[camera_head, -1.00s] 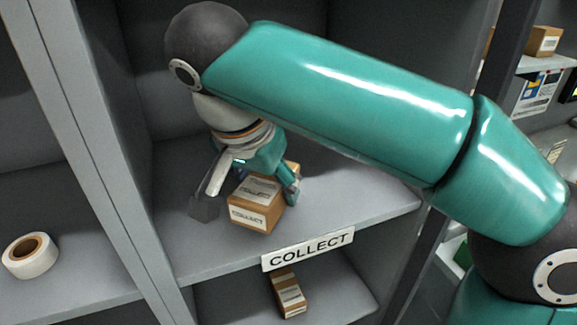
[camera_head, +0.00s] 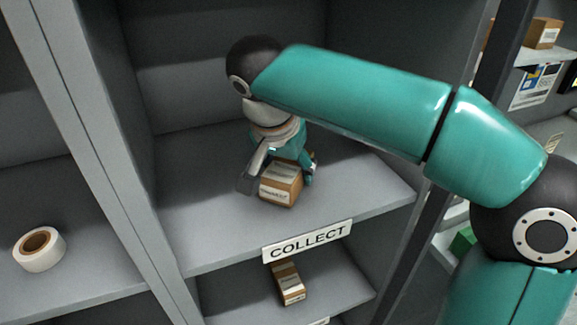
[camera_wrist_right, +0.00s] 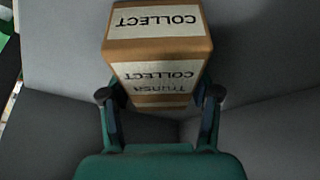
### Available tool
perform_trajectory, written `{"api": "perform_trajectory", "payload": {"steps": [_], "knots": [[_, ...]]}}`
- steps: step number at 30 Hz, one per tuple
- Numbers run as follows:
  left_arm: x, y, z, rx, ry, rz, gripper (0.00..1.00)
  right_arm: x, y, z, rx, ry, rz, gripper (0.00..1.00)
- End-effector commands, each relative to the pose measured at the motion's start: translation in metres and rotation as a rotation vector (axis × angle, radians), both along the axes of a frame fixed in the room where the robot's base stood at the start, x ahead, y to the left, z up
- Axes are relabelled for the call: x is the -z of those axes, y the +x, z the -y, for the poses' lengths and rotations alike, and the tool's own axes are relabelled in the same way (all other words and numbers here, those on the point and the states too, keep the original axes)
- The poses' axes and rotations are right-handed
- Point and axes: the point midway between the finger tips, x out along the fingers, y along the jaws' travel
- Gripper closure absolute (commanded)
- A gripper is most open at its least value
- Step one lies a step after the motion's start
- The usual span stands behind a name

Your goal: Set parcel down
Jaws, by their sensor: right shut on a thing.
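The parcel (camera_head: 281,187) is a small brown cardboard box with white labels, at the shelf marked COLLECT. In the right wrist view the parcel (camera_wrist_right: 158,50) shows COLLECT labels on two faces and sits between the fingers. My right gripper (camera_head: 279,181) is shut on the parcel, with one finger at each side. The fingers also show in the right wrist view (camera_wrist_right: 160,98). The parcel is over the grey shelf (camera_head: 215,225); I cannot tell whether its underside touches the shelf. My left gripper is in neither view.
A COLLECT sign (camera_head: 308,241) is on the shelf's front edge. Another brown box (camera_head: 288,283) lies on the shelf below. Shelf around the parcel is free.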

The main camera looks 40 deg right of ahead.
Motion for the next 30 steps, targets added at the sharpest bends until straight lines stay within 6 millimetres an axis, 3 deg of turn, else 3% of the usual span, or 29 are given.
{"api": "perform_trajectory", "payload": {"steps": [4, 5, 9, 22, 26, 30], "knots": [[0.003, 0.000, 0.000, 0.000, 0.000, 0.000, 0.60, 0.003, 0.000, 0.000, 0.000, 0.000, 0.001, 0.82], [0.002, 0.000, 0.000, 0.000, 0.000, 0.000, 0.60, 0.002, 0.000, 0.000, -0.001, 0.000, 0.000, 0.33], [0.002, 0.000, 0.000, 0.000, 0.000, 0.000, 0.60, 0.002, 0.000, 0.000, -0.001, 0.000, 0.000, 0.13], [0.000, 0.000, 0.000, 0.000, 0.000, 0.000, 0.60, -0.004, 0.000, -0.002, -0.002, 0.000, 0.000, 0.13], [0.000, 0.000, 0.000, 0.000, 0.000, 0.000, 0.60, -0.018, -0.003, -0.008, -0.004, 0.000, 0.002, 0.13], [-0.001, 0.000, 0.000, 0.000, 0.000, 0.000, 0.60, -0.044, -0.008, -0.017, -0.005, 0.001, 0.004, 0.13]]}}
